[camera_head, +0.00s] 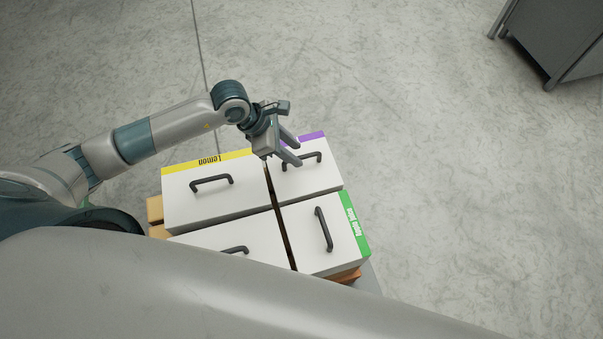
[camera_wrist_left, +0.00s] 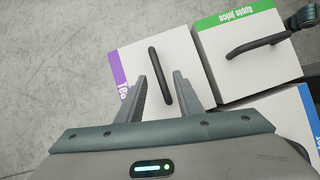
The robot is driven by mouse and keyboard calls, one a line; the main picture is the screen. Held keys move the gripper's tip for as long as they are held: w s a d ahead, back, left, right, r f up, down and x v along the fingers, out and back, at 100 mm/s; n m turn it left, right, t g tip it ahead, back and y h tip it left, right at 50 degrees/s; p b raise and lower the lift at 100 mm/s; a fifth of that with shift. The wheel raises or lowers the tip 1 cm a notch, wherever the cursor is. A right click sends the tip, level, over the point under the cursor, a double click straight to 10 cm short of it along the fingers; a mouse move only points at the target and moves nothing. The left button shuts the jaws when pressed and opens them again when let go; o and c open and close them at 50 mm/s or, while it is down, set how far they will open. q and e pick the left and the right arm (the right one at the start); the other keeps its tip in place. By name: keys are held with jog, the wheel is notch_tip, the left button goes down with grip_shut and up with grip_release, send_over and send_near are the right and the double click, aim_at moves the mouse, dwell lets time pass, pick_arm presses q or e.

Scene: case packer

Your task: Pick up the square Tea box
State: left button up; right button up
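The Tea box (camera_head: 312,183) is white with a purple edge label and a black bar handle (camera_head: 302,161) on top. It stands at the back right of a group of boxes. In the left wrist view the Tea box (camera_wrist_left: 200,90) has its label at the left, and its handle (camera_wrist_left: 159,75) shows beyond and between my fingertips. My left gripper (camera_head: 294,151) is open and empty, over the back of the Tea box beside the handle. The fingers (camera_wrist_left: 159,80) are apart; contact with the handle cannot be told.
The Lemon box (camera_head: 205,208) stands left of the Tea box, and the green-labelled Apple juice box (camera_head: 302,240) in front. A fourth white box (camera_head: 215,239) is partly hidden by my body. A grey cabinet (camera_head: 553,40) stands far right. The surrounding floor is clear.

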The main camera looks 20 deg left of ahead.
aim_at(302, 156)
pick_arm(q)
jog(key=b+x, duration=0.1)
jog(key=x, duration=0.3)
jog(key=shift+d+f+b, duration=0.1)
jog(key=shift+f+b, duration=0.15)
jog(key=shift+b, duration=0.1)
grip_shut()
dwell(1.3)
jog(key=shift+w+d+r, duration=0.1)
jog(key=shift+r, duration=0.05)
